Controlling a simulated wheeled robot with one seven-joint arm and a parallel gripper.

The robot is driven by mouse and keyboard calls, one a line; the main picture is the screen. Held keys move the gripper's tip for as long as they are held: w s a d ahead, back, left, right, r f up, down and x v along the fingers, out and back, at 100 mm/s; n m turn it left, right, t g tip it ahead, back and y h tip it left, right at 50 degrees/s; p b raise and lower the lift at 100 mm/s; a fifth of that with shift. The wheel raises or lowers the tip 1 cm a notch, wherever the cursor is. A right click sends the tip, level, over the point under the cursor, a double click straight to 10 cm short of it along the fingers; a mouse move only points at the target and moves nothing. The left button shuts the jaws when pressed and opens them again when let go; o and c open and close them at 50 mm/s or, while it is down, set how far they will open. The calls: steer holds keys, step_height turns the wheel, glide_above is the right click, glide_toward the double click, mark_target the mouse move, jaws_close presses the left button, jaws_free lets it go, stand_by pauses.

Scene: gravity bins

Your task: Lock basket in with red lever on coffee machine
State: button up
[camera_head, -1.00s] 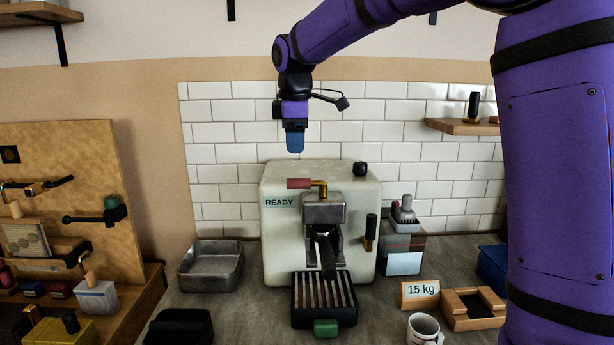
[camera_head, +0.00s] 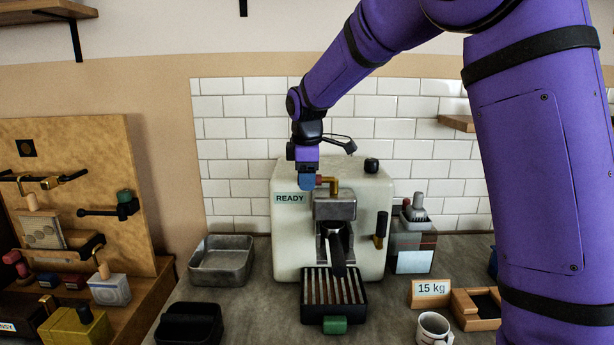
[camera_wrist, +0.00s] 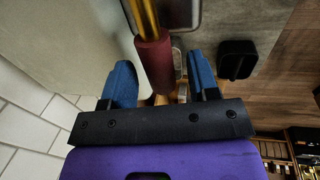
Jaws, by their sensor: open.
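The cream coffee machine (camera_head: 372,215) stands on the counter against the tiled wall, with a "READY" label on its front. Its lever has a brass rod (camera_head: 333,181) and a red grip; in the head view my gripper (camera_head: 308,184) hides most of the grip. In the wrist view the red grip (camera_wrist: 154,62) lies between the two blue fingers of my gripper (camera_wrist: 162,80), which are apart on either side of it. The basket's dark handle (camera_head: 338,258) points forward and down from the group head (camera_head: 335,208).
A drip tray (camera_head: 333,292) with a green front tab sits below the group head. A metal pan (camera_head: 221,260) stands left of the machine. A "15 kg" sign (camera_head: 430,288), a wooden holder and a mug (camera_head: 433,328) are at right.

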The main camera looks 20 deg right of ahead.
jaws_close()
steer(key=shift+s, duration=0.1)
stand_by(0.3)
steer(key=s+d+n+y, duration=0.1)
steer(key=s+n, duration=0.5)
steer(key=n, duration=0.6)
steer(key=shift+s+d+y, duration=0.15)
steer(key=shift+d+y, duration=0.2)
steer(key=shift+y, duration=0.15)
stand_by(0.3)
jaws_free()
